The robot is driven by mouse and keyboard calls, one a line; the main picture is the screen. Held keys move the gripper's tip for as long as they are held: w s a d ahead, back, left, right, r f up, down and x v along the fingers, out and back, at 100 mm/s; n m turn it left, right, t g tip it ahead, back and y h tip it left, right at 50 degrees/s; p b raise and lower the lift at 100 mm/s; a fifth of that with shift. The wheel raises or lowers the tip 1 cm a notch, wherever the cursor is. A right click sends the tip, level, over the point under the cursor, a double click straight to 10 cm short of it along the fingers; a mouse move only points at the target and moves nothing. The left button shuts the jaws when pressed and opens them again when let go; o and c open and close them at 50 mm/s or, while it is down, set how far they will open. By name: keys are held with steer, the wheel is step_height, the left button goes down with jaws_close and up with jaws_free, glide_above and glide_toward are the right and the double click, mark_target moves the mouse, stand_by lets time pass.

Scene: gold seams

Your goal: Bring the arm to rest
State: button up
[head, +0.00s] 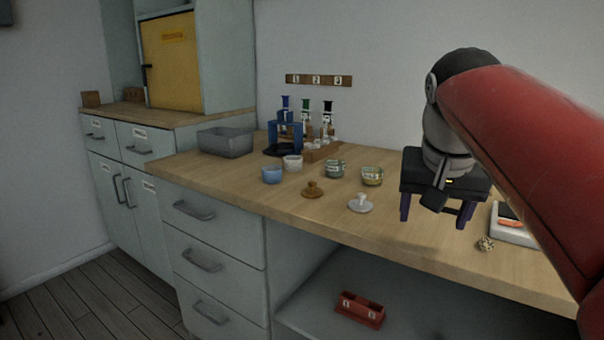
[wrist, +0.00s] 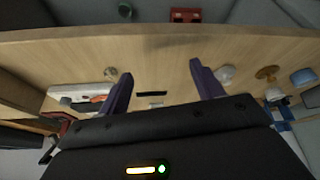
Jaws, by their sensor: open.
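My gripper (head: 434,210) hangs above the right part of the wooden bench (head: 240,188), with its two purple fingers pointing down. In the wrist view the fingers (wrist: 157,80) are wide apart, with nothing between them but bare bench top and a small dark strip farther down. My red arm reaches in from the right edge of the head view. The gripper appears clear of the bench and touches nothing that I can see.
A white lidded piece (head: 360,204), a brown one (head: 313,190) and several small bowls (head: 335,169) stand left of my gripper. A small patterned lump (head: 485,243) and a white tray (head: 513,234) are at right. A grey bin (head: 225,142) and bottle rack stand behind.

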steer(key=s+a+f+n, duration=0.2)
steer(key=s+f, duration=0.5)
steer(key=f, duration=0.3)
steer(key=s+a+f+n+t+y, duration=0.1)
steer(key=s+a+f, duration=0.1)
steer(key=s+f, duration=0.5)
step_height(320, 180, down, 4)
steer(key=shift+s+a+r+n+y, duration=0.1)
steer(key=shift+s+a+n+y, duration=0.1)
steer(key=shift+n+y, duration=0.15)
